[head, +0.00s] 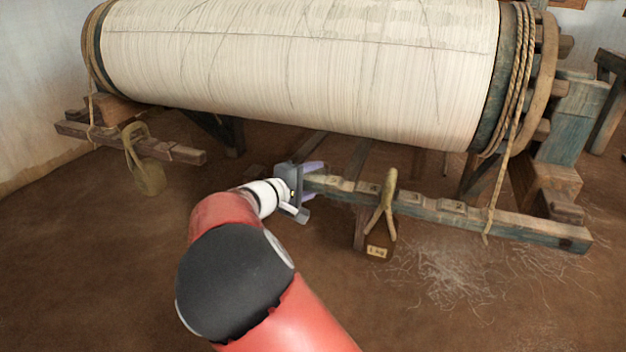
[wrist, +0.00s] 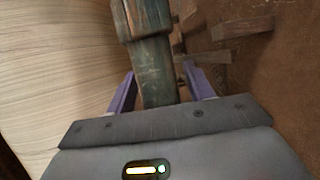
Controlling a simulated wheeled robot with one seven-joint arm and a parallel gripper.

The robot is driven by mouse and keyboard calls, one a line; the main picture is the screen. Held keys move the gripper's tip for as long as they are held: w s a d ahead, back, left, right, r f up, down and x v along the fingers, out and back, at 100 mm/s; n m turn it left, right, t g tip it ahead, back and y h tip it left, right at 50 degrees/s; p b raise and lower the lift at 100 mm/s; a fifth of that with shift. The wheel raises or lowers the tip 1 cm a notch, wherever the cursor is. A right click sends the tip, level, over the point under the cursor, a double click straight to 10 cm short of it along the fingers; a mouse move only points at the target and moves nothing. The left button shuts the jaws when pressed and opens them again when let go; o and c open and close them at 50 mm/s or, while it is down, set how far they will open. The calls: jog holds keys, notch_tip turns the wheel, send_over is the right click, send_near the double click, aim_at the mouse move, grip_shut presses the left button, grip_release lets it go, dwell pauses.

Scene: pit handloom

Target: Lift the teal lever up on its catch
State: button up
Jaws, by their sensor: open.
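The teal lever (head: 425,208) is a long, worn wooden beam with pale notched blocks along its top. It runs from under the right end of the warp roller toward the middle of the head view. My gripper (head: 309,183) is at the lever's left end. In the wrist view the lever (wrist: 158,85) lies between the two purple fingers of my gripper (wrist: 158,78), which stand apart on either side of it. Small gaps seem to show beside the lever, so contact is unclear. I cannot make out the catch.
A weight marked 1 kg (head: 377,249) hangs by a rope loop from the lever. The large warp roller (head: 300,65) is above. Another beam (head: 185,153) with a hanging weight (head: 149,177) is at left. Loose threads (head: 445,285) lie on the open floor at right.

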jog(key=shift+w, duration=0.1)
grip_shut()
notch_tip(320, 180, up, 6)
jog(key=m+p, duration=0.1)
jog(key=shift+d+r+y+p, duration=0.2)
jog(key=shift+y+p, duration=0.1)
jog(key=shift+p, duration=0.1)
grip_release()
jog(key=shift+f, duration=0.1)
jog(key=v, duration=0.8)
